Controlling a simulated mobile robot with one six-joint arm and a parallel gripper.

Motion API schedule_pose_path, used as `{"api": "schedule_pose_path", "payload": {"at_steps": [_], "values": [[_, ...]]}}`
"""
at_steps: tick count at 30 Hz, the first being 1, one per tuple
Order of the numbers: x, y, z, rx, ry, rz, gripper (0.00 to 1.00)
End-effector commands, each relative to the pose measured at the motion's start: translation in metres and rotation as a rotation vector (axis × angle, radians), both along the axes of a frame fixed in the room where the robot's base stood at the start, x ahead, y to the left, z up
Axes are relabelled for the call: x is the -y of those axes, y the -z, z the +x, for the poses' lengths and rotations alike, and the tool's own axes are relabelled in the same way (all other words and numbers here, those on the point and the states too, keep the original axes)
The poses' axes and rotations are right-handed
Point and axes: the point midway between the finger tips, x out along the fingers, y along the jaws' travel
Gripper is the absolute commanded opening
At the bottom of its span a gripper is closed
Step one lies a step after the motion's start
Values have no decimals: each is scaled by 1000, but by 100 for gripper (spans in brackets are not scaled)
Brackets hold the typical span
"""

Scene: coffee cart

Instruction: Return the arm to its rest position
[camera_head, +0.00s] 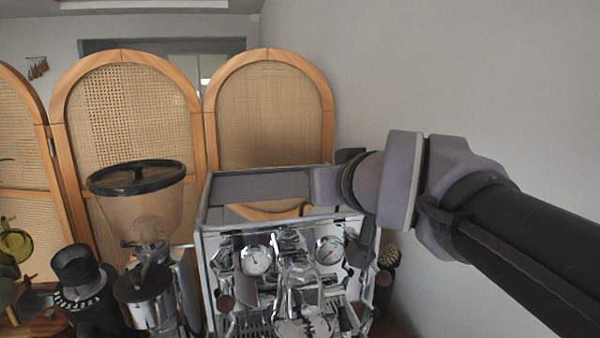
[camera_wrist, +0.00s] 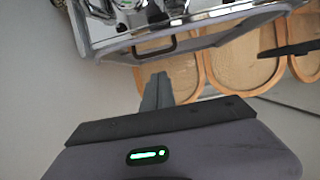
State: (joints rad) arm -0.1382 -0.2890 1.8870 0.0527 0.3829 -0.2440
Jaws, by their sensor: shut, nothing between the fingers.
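My arm (camera_head: 430,190) reaches in from the right edge in the head view, and its wrist end is at the upper right of the chrome espresso machine (camera_head: 290,270). I cannot make out the fingertips in the head view. In the wrist view my gripper (camera_wrist: 158,85) shows as narrow grey fingers close together, shut and empty, beyond a dark body with a green light. The machine also shows, upside down, at the top of the wrist view (camera_wrist: 190,28); the fingers look apart from it.
A grinder with a clear hopper (camera_head: 140,205) and a smaller dark grinder (camera_head: 80,280) stand left of the machine. A rattan folding screen (camera_head: 270,110) stands behind. The grey wall (camera_head: 460,80) is behind my arm. Upper right looks clear of objects.

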Motion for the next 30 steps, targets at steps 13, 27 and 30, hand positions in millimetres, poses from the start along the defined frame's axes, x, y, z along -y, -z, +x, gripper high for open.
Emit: {"api": "schedule_pose_path", "payload": {"at_steps": [13,27,30], "values": [[22,61,-93,-146,44,68,0],[39,252,-252,-763,328,361,0],[39,251,-251,-761,327,361,0]]}}
